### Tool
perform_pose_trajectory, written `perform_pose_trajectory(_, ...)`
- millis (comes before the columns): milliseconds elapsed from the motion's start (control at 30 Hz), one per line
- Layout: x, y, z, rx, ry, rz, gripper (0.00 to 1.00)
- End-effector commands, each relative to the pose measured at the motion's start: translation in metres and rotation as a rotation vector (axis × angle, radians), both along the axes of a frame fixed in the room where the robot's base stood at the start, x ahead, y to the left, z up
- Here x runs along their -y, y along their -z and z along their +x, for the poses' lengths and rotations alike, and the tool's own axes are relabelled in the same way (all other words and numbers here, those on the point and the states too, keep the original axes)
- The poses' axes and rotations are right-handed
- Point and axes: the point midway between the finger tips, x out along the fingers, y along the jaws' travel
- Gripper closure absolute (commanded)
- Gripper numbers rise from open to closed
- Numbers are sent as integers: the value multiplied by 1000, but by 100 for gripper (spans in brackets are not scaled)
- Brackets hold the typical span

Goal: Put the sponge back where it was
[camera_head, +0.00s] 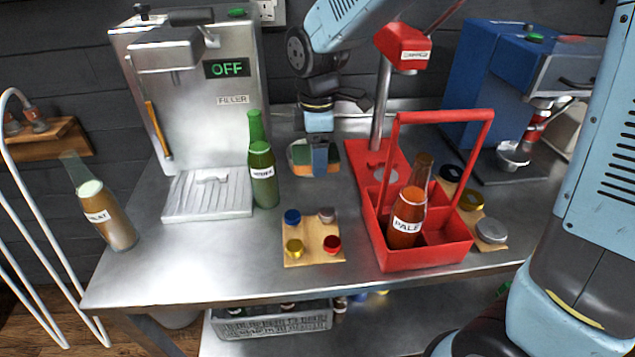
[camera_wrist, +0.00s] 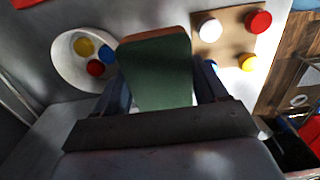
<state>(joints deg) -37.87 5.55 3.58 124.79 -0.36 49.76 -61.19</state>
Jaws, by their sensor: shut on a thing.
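The sponge (camera_head: 301,153), orange and green, is held in my gripper (camera_head: 320,160) behind the cap board, between the green bottle and the red stand. In the wrist view the sponge (camera_wrist: 155,72) shows its green face between the two fingers, with an orange-brown edge at the far end. The fingers of my gripper (camera_wrist: 160,98) are shut on its sides. I cannot tell whether the sponge touches the steel table or is a little above it.
A wooden board with several caps (camera_head: 313,256) lies in front. A white dish of caps (camera_wrist: 64,72) shows beside the sponge in the wrist view.

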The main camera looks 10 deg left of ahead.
Motion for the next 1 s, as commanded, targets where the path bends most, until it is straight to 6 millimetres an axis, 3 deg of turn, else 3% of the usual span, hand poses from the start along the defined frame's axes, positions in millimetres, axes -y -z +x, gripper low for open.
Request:
perform_pose_trajectory(167, -2, 9, -3, -2, -11, -3, 56)
perform_pose_trajectory(433, -3, 52, -4, -2, -14, -1, 56)
perform_pose_trajectory(1000, -4, 100, -4, 0, -14, 0, 56)
